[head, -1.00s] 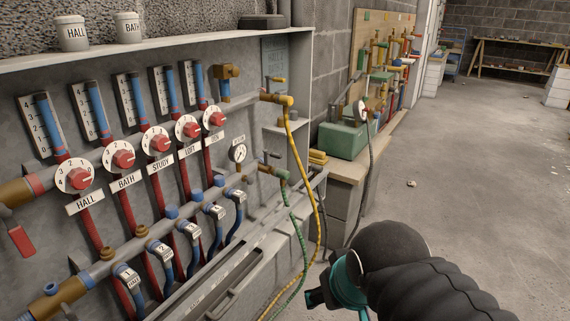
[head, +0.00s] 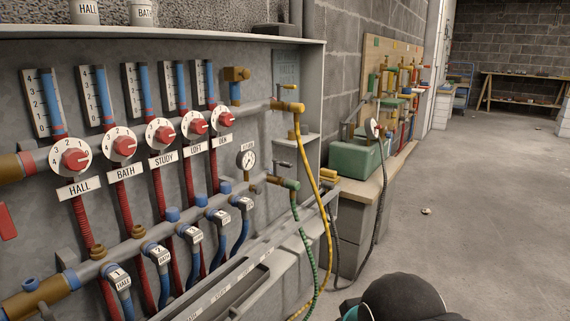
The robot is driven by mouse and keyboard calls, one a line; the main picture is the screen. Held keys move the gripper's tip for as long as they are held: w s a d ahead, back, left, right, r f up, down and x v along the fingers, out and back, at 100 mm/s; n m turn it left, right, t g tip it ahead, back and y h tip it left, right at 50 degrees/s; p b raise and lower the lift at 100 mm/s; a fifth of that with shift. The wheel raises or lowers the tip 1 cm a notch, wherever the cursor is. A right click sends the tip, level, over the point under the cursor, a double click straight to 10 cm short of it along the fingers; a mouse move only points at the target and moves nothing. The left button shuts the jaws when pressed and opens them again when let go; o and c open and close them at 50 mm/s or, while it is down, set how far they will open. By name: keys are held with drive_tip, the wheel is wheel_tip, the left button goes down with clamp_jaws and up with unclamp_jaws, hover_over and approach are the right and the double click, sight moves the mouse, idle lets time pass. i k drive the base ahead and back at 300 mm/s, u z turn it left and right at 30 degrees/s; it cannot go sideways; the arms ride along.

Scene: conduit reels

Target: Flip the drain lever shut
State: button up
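On the right end of the manifold, two taps stand one above the other. The upper brass tap (head: 290,107) feeds a yellow hose (head: 325,205) and has a small lever (head: 287,87) on top. The lower tap (head: 289,184) has a green outlet, a green hose (head: 309,240) and a small grey lever (head: 283,164). No readable label shows which one is the drain, and neither lever's open or shut state is clear. My gripper's fingers are out of frame. Only my dark arm and a teal sliver show at the bottom edge, apart from both taps.
A manifold with red dials (head: 70,157), flow tubes and blue-capped pipes fills the left. A pressure gauge (head: 246,160) is left of the lower tap. A wooden bench (head: 376,182) with a green box (head: 356,160) stands behind.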

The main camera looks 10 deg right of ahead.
sight(284, 164)
drive_tip(key=u, duration=1.1)
drive_tip(key=i, duration=0.7)
drive_tip(key=z, duration=0.85)
